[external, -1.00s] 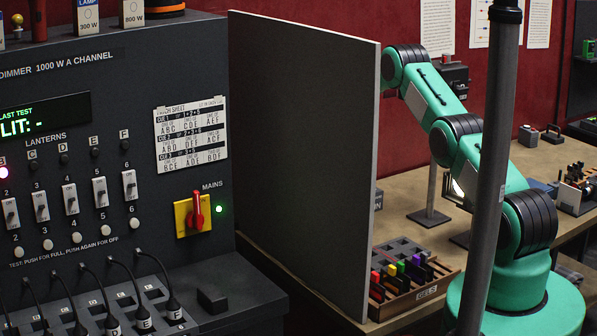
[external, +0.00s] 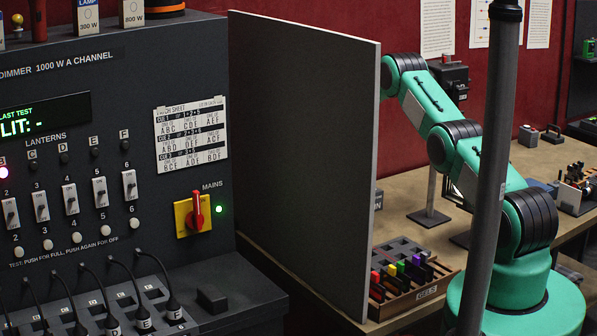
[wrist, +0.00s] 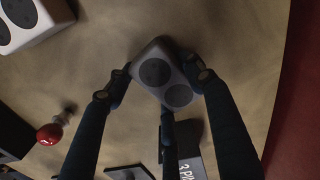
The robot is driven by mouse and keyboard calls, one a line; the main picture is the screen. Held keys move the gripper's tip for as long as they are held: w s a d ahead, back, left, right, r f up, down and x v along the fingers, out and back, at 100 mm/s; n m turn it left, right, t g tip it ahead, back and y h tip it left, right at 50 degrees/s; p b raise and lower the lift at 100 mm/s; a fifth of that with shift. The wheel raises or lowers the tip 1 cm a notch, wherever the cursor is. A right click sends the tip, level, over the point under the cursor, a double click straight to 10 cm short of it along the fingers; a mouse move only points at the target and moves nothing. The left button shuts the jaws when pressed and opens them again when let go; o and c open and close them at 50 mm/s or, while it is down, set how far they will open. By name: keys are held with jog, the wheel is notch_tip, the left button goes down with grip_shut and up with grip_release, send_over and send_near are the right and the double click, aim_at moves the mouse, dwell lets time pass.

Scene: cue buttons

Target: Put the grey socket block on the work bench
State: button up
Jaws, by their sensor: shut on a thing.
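The grey socket block (wrist: 160,66), with dark round sockets on its face, is between my gripper's fingers in the wrist view. My gripper (wrist: 164,82) is shut on it, with dark fingers at its left and right and another at its near side. The work bench (wrist: 240,45) lies beneath; I cannot tell whether the block touches it. In the external view the bench (external: 405,193) shows to the right of the partition, which hides my gripper and the block.
A tall dark grey partition (external: 300,150) stands on the bench's left part. A gel rack (external: 405,290) stands beside it. In the wrist view, a pale block with dark circles (wrist: 32,22) is at top left, a red ball (wrist: 49,134) at lower left and a "3 PIN" label (wrist: 186,166) at the bottom.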

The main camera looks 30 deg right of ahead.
jog(key=shift+f, duration=0.2)
jog(key=o, duration=1.3)
jog(key=shift+c, duration=0.2)
jog(key=shift+r, duration=0.1)
jog(key=shift+r, duration=0.15)
notch_tip(320, 180, up, 11)
jog(key=shift+f+b, duration=0.1)
jog(key=shift+b, duration=0.3)
jog(key=shift+r, duration=0.55)
